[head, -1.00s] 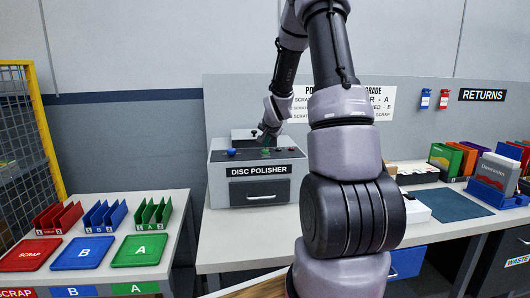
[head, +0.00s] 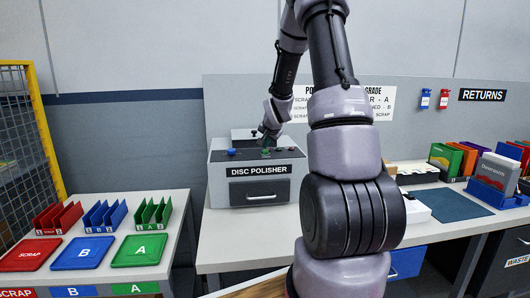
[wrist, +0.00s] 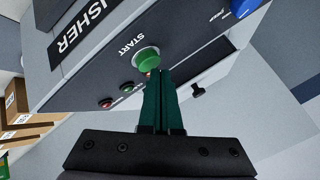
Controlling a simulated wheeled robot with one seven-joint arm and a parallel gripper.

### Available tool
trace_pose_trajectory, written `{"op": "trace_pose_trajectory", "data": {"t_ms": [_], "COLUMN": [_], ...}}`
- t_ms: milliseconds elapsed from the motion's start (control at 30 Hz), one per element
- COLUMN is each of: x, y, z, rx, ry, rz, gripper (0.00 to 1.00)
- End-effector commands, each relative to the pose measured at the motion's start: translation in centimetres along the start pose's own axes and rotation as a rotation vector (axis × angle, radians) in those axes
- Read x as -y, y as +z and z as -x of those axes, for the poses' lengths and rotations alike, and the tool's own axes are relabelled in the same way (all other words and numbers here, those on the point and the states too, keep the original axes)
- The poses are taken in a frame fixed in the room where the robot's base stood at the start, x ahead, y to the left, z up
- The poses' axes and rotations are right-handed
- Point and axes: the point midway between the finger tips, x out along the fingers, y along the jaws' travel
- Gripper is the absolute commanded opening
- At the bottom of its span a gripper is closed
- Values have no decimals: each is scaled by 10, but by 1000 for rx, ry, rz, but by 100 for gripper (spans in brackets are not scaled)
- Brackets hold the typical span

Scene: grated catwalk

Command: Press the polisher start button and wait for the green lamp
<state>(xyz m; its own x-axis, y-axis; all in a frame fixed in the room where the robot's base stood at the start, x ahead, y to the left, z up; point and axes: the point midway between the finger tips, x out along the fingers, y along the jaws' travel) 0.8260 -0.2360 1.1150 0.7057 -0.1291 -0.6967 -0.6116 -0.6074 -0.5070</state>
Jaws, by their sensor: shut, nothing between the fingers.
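The polisher (head: 222,181) is a grey box labelled DISC POLISHER on the bench, with a dark sloped panel on top. The round green start button (wrist: 147,58) sits under the word START in the wrist view. My gripper (wrist: 161,72) is shut and empty, its dark green fingers pointing at the button with their tips at its lower edge. I cannot tell whether they touch. In the head view my gripper (head: 266,139) is over the panel. A small red lamp (wrist: 105,103) and another small lamp (wrist: 127,115) look unlit; my fingers may hide part of the lamp row.
A blue knob (wrist: 243,8) sits on the same panel. A drawer (head: 260,191) is closed on the polisher's front. Red, blue and green trays (head: 142,251) stand on the left table. Cases (head: 494,173) and a dark mat (head: 442,204) are at right.

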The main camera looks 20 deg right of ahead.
Motion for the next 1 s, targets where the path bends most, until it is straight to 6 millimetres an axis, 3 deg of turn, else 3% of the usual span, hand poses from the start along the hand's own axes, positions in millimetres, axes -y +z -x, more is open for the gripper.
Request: {"op": "trace_pose_trajectory", "data": {"t_ms": [1000], "x": [-6], "y": [6], "z": [-8], "rx": [1], "ry": [1], "rz": [-1], "gripper": [0]}}
